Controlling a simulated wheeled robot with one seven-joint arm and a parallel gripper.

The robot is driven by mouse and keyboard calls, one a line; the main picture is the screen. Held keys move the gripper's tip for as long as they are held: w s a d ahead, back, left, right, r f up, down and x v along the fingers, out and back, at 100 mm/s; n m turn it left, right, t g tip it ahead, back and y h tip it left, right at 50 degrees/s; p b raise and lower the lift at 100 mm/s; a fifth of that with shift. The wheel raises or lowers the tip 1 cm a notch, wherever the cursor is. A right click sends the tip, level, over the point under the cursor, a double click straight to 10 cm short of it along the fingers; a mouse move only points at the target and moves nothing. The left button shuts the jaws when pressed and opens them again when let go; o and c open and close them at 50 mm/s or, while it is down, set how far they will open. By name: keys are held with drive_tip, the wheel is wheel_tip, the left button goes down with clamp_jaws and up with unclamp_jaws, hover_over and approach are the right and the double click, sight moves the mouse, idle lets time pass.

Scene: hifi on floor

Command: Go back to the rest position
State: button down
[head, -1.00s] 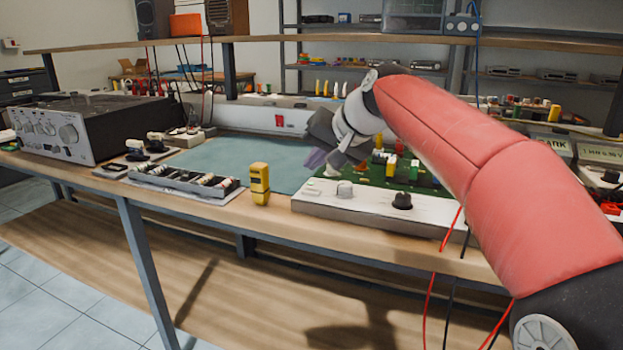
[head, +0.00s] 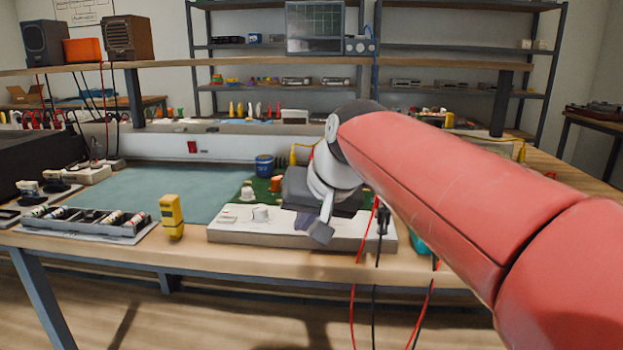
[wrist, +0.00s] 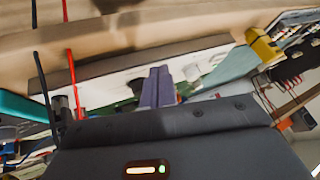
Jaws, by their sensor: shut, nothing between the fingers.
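My gripper (head: 312,228) is in front of the white panel of a control box (head: 345,234) at the bench's front edge in the head view. Its purple-grey fingers point down and look closed together, with nothing between them. In the wrist view the shut fingers (wrist: 158,88) show at the centre, over the box area. I cannot tell whether they touch the box. My red arm reaches in from the right and hides part of the bench.
A yellow device (head: 172,216) stands at the bench's front edge. A parts tray (head: 85,222) lies to its left. Red and black leads (head: 354,310) hang off the front. The blue-green mat (head: 150,185) is mostly clear. A shelf (head: 260,66) runs above the bench.

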drive_tip(key=s+d+f+m+h, duration=0.2)
drive_tip(key=s+d+f+h, duration=0.2)
drive_tip(key=s+d+f, duration=1.3)
drive_tip(key=s+d, duration=0.1)
drive_tip(key=s, duration=0.1)
drive_tip(key=shift+s+d+f, duration=0.15)
drive_tip(key=shift+s+f, duration=0.15)
drive_tip(key=shift+s, duration=0.05)
